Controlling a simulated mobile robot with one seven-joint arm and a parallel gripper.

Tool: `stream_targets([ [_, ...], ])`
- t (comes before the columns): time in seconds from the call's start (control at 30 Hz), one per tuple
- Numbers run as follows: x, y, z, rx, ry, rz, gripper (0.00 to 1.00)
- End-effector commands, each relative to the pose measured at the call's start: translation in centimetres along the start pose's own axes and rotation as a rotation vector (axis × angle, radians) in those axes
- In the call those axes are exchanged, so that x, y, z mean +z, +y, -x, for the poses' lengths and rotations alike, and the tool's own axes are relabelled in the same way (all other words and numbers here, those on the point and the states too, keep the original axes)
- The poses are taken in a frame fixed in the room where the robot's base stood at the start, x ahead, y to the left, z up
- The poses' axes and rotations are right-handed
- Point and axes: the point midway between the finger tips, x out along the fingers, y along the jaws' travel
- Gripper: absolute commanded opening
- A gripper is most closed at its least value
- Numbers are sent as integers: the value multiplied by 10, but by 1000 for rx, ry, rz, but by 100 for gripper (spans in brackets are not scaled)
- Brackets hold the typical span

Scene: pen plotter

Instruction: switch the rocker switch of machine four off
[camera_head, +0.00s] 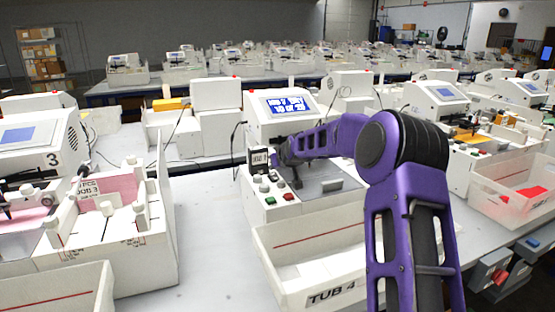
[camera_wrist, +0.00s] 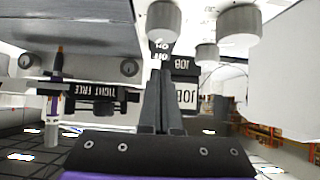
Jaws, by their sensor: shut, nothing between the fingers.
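Machine four (camera_head: 262,125) is the white plotter in the middle of the head view, behind the bin marked TUB 4 (camera_head: 335,292). Its blue screen (camera_head: 290,105) is lit. Small knobs and red and green buttons sit on its front left panel (camera_head: 278,198).
In the wrist view, white round knobs (camera_wrist: 163,18) are close to my fingertips, and a pen (camera_wrist: 55,95) and a TIGHT FREE label (camera_wrist: 97,89) are at left. Machine three (camera_head: 35,155) stands at left in the head view. Bare table (camera_head: 205,225) lies between the machines.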

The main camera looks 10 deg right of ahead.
Motion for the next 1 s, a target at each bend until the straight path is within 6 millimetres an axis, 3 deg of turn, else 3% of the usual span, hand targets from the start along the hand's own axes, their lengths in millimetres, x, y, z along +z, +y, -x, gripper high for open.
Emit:
stream_targets([
  [0.2,10,0,-9,0,1,0,0],
  [1.0,12,0,-15,0,-76,-1,0],
])
